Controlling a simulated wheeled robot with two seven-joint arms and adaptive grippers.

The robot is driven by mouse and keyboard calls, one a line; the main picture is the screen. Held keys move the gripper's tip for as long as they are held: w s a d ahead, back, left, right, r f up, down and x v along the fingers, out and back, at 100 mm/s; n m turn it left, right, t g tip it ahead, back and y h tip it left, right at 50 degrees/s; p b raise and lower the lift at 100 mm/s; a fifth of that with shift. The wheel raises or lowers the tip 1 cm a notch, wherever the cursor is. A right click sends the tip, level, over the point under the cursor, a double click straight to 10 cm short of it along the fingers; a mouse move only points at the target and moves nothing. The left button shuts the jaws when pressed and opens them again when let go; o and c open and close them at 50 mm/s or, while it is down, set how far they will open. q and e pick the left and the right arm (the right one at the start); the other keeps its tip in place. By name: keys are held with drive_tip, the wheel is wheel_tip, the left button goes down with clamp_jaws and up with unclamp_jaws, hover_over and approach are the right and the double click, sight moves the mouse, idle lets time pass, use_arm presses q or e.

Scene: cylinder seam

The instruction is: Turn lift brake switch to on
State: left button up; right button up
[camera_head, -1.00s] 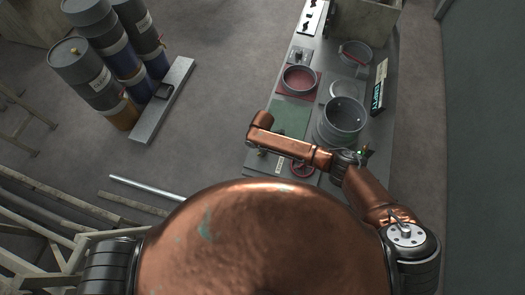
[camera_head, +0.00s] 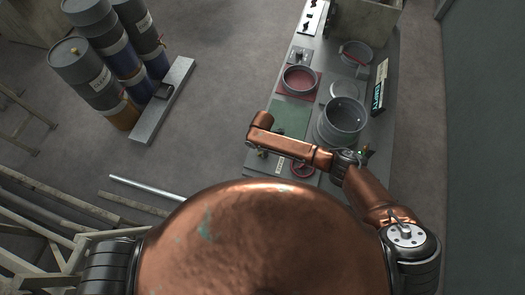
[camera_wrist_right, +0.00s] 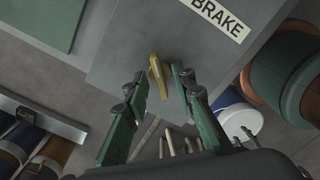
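The lift brake switch is a small brass-yellow lever (camera_wrist_right: 158,74) on a grey panel (camera_wrist_right: 125,55), beside a white label (camera_wrist_right: 216,14) reading "BRAKE". In the right wrist view my right gripper (camera_wrist_right: 160,78) is open. Its two green-padded fingers stand on either side of the lever, with gaps visible; I cannot tell whether either touches it. In the head view the lever (camera_head: 262,153) is a tiny brass spot at the bench's near left corner, below my copper forearm, which hides most of the gripper. My left gripper is not in view.
The bench (camera_head: 322,65) holds a red-lined pan (camera_head: 299,79), a large grey pot (camera_head: 342,120), a green mat (camera_head: 290,117) and a red handwheel (camera_head: 302,170). Barrels (camera_head: 86,80) stand on the floor at left. Open floor lies left of the bench.

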wheel_tip(320, 180, up, 12)
idle(0.7)
idle(0.5)
